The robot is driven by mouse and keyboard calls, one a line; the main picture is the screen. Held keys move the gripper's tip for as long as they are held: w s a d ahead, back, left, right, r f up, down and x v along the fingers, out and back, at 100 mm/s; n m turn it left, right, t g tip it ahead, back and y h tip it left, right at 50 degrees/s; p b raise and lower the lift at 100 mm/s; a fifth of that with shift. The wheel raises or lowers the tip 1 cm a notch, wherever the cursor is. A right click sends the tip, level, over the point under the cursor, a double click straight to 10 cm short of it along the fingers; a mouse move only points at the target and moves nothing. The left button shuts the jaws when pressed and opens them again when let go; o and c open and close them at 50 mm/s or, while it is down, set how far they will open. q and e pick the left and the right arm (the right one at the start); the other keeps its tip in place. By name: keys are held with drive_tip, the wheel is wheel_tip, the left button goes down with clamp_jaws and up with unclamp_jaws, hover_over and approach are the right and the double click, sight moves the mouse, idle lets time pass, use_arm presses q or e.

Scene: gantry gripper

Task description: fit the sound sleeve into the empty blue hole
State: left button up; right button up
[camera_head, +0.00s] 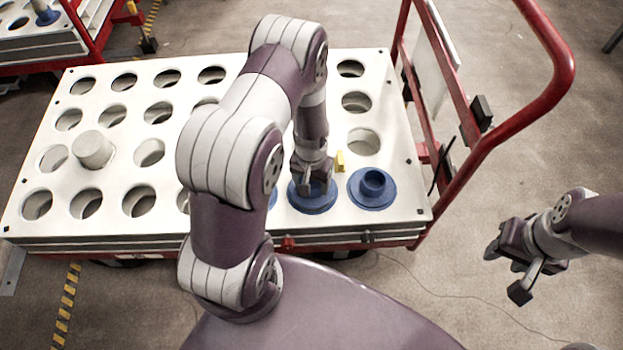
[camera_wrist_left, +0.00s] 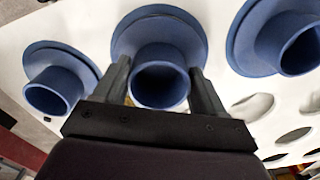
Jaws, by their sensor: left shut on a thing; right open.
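My left gripper (camera_head: 314,184) points down and is shut on the collar of a blue flanged sleeve (camera_head: 313,203). In the left wrist view the fingers (camera_wrist_left: 160,82) stand on either side of this sleeve (camera_wrist_left: 160,85). Its flange looks close to the white plate; I cannot tell whether it is fully seated. A second blue sleeve (camera_head: 372,188) stands to its right, collar upright. A third blue piece (camera_head: 272,198) is mostly hidden behind my arm, but its flange and collar show in the wrist view (camera_wrist_left: 300,50). My right gripper (camera_head: 514,268) is open and empty, off to the right.
The white plate (camera_head: 120,170) has several round open holes and sits on a red cart. A pale cylinder (camera_head: 93,149) stands on its left part. A small yellow piece (camera_head: 340,161) is beside my left gripper. The red cart handle (camera_head: 552,75) rises at the right.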

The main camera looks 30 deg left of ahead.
use_arm(q)
drive_tip(key=shift+f+b, duration=0.5)
drive_tip(key=shift+f, duration=0.4)
drive_tip(key=o, duration=1.6)
drive_tip(key=shift+r, duration=0.1)
drive_tip(key=shift+o, duration=0.2)
drive_tip(key=shift+r, duration=0.1)
wheel_tip(320, 180, up, 12)
drive_tip(key=p, duration=0.4)
drive_tip(key=shift+r+p, duration=0.25)
drive_tip(key=shift+p, duration=0.15)
